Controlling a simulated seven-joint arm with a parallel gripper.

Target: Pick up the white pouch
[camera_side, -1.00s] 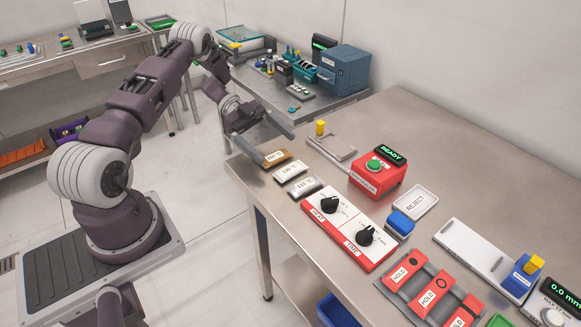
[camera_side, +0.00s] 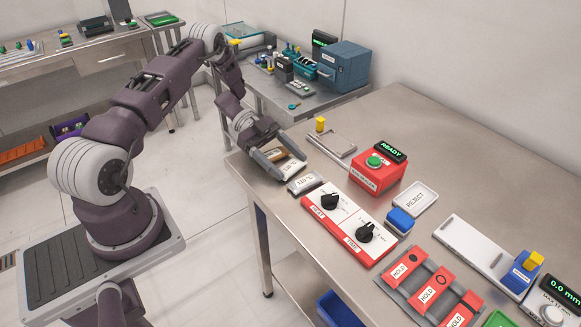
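Three small flat pouches with temperature labels lie in a row at the table's left end. The white pouch (camera_side: 291,169) is the middle one, partly covered by my gripper. A brown pouch (camera_side: 277,155) lies behind it, and a silver pouch (camera_side: 304,184) marked 110 °C lies in front. My gripper (camera_side: 294,167) is open, with its two fingers pointing down to the right. The fingertips are on either side of the white pouch in this view. I cannot tell whether they touch the table or hover above it.
A red control box with two black dials (camera_side: 346,228) stands just in front of the silver pouch. A red button box (camera_side: 376,173) reading READY, a REJECT tray (camera_side: 415,199) and red HOLD slots (camera_side: 433,290) are to the right. The table's left edge is close to my gripper.

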